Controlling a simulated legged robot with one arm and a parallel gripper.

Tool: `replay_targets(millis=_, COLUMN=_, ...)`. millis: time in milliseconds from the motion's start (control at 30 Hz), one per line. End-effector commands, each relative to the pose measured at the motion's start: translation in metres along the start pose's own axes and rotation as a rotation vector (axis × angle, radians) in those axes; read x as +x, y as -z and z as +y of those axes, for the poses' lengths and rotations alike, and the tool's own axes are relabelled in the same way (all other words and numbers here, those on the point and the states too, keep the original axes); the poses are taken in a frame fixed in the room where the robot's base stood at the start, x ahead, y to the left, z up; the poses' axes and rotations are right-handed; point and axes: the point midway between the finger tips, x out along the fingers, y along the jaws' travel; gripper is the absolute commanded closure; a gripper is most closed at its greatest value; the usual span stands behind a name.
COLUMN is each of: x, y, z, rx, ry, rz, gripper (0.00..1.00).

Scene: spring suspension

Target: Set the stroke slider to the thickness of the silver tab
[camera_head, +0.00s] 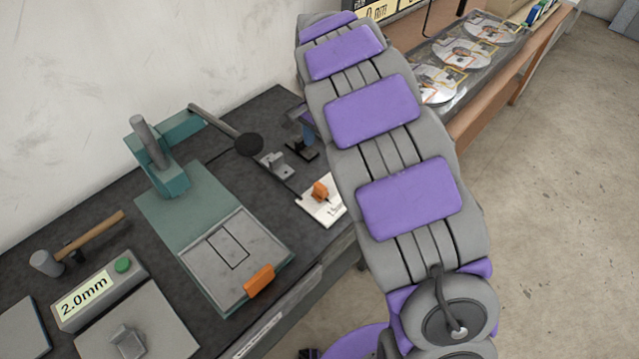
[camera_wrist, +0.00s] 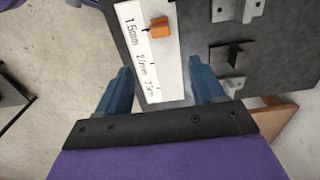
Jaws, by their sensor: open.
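The orange stroke slider (camera_head: 320,190) sits on a white scale plate (camera_head: 328,212) at the bench edge. In the wrist view the slider (camera_wrist: 160,27) is beside the 1.5mm mark of the scale plate (camera_wrist: 165,75); 2.0mm and 2.5mm marks run toward my gripper. My gripper (camera_wrist: 160,66) is open and empty, its blue fingers on either side of the plate's near part, apart from the slider. A small silver-grey tab-like piece (camera_head: 128,343) lies on a gauge whose display (camera_head: 84,296) reads 2.0mm. My arm partly hides the scale plate in the head view.
A green press (camera_head: 180,200) with a long lever and an orange-handled grey plate stands mid-bench. A hammer (camera_head: 90,240) lies at left. Small metal brackets (camera_wrist: 228,57) stand beside the scale plate. Discs (camera_head: 465,52) lie in a clear tray at the back right.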

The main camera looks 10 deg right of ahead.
Motion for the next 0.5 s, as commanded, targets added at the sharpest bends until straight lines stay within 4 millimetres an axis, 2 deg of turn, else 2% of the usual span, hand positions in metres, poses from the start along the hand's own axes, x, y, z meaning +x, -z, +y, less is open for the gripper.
replay_targets(millis=233, x=0.022, y=0.0, z=-0.003, rx=0.005, ry=-0.002, rz=-0.005, gripper=0.32)
replay_targets(millis=500, x=0.075, y=-0.001, z=-0.002, rx=0.003, ry=-0.004, rz=-0.007, gripper=0.32)
